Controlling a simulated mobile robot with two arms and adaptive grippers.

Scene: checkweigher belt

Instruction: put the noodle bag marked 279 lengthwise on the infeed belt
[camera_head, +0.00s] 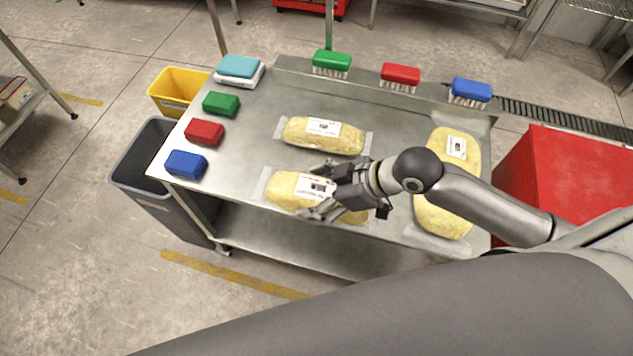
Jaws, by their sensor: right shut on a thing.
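My right gripper (327,190) is shut on the front noodle bag (285,190), a yellow bag with clear ends and a white label, at the front edge of the steel table (258,133). The gripper and wrist cover part of this bag. A second noodle bag (325,136) lies crosswise behind it. A third, larger-looking noodle bag (443,219) lies on the right, partly behind my right arm. The label numbers are too small to read. I see no infeed belt. My left gripper is not in view.
Blue (186,163), red (204,132) and green (221,103) blocks line the table's left side. Several brushes stand along the back, including a red one (400,75). A grey bin (142,172) and yellow bin (180,90) stand left; a red box (575,180) stands right.

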